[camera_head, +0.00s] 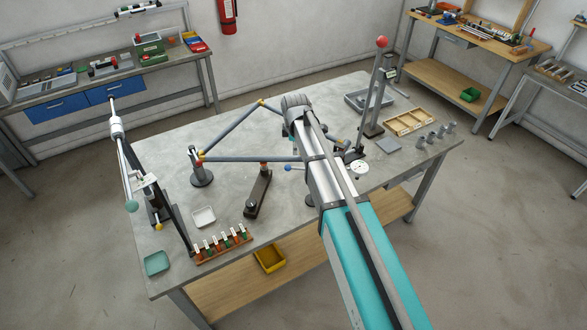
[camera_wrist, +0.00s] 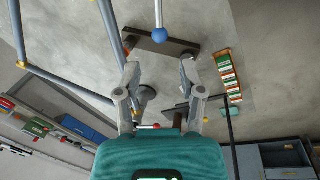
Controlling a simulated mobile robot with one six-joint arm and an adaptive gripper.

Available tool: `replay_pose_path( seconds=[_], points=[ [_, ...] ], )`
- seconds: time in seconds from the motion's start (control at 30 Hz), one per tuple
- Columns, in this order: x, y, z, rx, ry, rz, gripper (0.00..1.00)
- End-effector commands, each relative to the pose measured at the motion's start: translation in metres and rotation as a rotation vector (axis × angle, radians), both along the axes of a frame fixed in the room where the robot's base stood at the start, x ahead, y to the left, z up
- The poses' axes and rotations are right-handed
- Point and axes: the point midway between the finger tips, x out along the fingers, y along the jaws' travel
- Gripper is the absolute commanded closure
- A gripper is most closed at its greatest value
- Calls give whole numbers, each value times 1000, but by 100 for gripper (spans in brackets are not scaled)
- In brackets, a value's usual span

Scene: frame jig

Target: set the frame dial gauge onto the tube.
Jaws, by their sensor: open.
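A round white dial (camera_head: 361,167), which looks like the dial gauge, sits on the table just right of my arm. What it is fixed to is partly hidden. Blue-grey tubes (camera_head: 262,159) with yellow joints form a frame on stands, partly behind my arm; tubes also show at left in the wrist view (camera_wrist: 70,87). A thin rod with a blue ball end (camera_head: 288,168) sticks out left of my arm; the ball (camera_wrist: 160,35) shows ahead of the fingers in the wrist view. My gripper (camera_wrist: 159,72) is open, with nothing visible between its fingers. The head view hides it behind my arm.
A dark block fixture (camera_head: 258,193) stands in front of the frame. A tall red-topped post (camera_head: 377,90) stands at the back right, near a wooden tray (camera_head: 408,132).

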Motion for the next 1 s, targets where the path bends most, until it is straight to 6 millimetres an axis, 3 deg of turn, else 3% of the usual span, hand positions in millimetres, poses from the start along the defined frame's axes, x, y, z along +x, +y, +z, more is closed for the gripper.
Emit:
replay_pose_path(
  seconds=[1.0],
  points=[
    [13, 2, -79, 0, 0, 1, 49]
  ],
)
